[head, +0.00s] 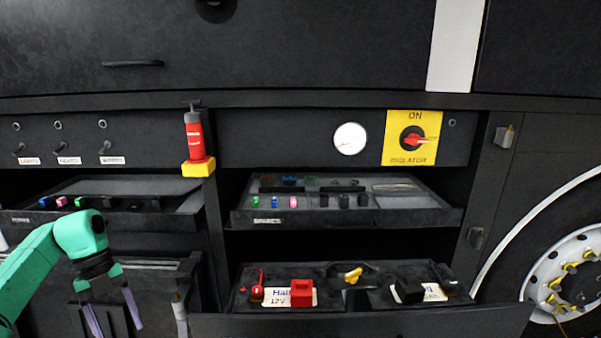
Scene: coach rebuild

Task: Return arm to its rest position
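My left arm (35,262), green with a dark wrist, comes in from the left. Its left gripper (113,321) points down in the lower left, in front of the dark cabinet's lower left part. Its two purple fingers are spread apart, and I see nothing held between them. The lower ends of the fingers are near the bottom edge of the picture. My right arm and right gripper do not show.
Right of the gripper, a pulled-out drawer (345,326) holds a red block (301,292) and small parts. Above it is a shelf tray (345,217). A red extinguisher-like cylinder (194,136), a yellow isolator switch panel (398,150) and a wheel (574,266) also show.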

